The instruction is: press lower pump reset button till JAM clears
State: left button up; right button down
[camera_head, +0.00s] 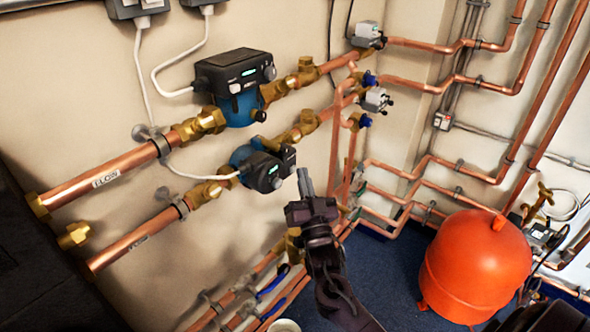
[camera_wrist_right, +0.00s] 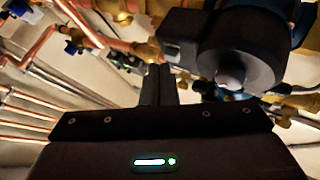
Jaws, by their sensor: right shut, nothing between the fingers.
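The lower pump (camera_head: 264,170) is a blue body with a black control head, set in the lower copper pipe on the wall. In the right wrist view its dark round housing (camera_wrist_right: 235,62) fills the upper right. Its reset button and any JAM reading are too small to make out. My right gripper (camera_head: 304,180) is shut and empty, its fingers pointing up just right of the pump head. A gap seems to show between them, but I cannot tell the depth. In the wrist view the shut fingers (camera_wrist_right: 160,82) are left of the pump housing. My left gripper is out of view.
The upper pump (camera_head: 237,82) hangs above, with a cable beside it. Copper pipes (camera_head: 130,165) and brass valves run left and right. A red expansion tank (camera_head: 476,268) stands at the right on the blue floor (camera_head: 385,285). Valves with blue caps (camera_head: 366,120) sit right of the pumps.

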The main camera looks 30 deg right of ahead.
jog(key=shift+w+a, duration=0.15)
jog(key=shift+w, duration=0.2)
dwell(0.3)
jog(key=shift+s, duration=0.1)
jog(key=shift+s+d+p, duration=0.3)
jog(key=shift+s, duration=0.45)
jog(key=s, duration=0.1)
jog(key=s+d+p, duration=0.1)
jog(key=s, duration=0.1)
jog(key=s+d+p, duration=0.1)
jog(key=shift+s, duration=0.3)
dwell(0.9)
